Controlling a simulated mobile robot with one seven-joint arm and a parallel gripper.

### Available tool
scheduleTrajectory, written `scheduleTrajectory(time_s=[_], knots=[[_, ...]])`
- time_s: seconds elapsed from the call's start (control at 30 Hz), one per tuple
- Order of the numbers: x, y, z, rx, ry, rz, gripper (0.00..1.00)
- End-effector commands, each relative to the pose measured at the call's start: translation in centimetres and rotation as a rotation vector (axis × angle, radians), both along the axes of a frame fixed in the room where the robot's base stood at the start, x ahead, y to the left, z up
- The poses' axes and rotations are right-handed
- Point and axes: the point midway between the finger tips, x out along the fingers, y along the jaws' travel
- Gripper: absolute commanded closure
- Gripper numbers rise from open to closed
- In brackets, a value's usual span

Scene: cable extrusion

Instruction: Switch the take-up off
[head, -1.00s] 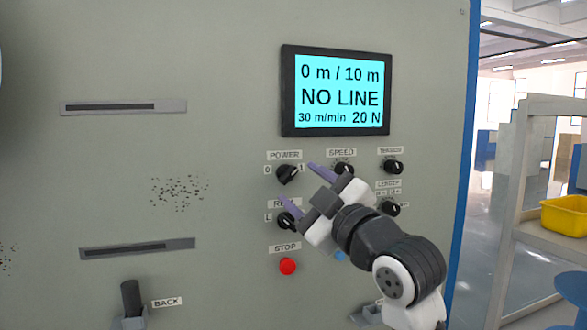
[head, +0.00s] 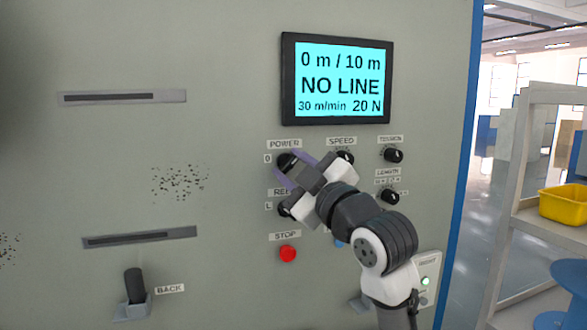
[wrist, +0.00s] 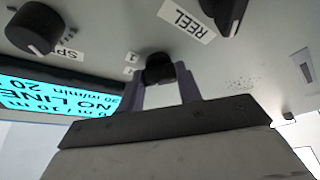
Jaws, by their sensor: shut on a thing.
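The black POWER knob (head: 286,160) is on the grey panel, below the lit display. My gripper (head: 284,170) reaches it from the lower right, its purple fingers shut on the knob. In the wrist view the fingers (wrist: 164,88) stand on either side of the POWER knob (wrist: 158,68). The knob's pointer is hidden, so I cannot tell its setting. The cyan display (head: 340,80) is lit and reads "0 m / 10 m", "NO LINE", "30 m/min 20 N".
The REEL knob (head: 285,208) is just below, partly covered by my gripper. The SPEED knob (head: 345,158) is close on the right, with TENSION (head: 393,155) and LENGTH (head: 390,196) knobs beyond. The red STOP button (head: 288,253) is below. A BACK lever (head: 134,285) is lower left.

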Motion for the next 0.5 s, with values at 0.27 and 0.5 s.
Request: scheduleTrajectory(time_s=[0.27, 0.5], knots=[[0.0, -0.05, -0.09, -0.041, -0.012, 0.0, 0.88], [0.0, -0.11, -0.09, -0.176, -0.055, 0.0, 0.88]])
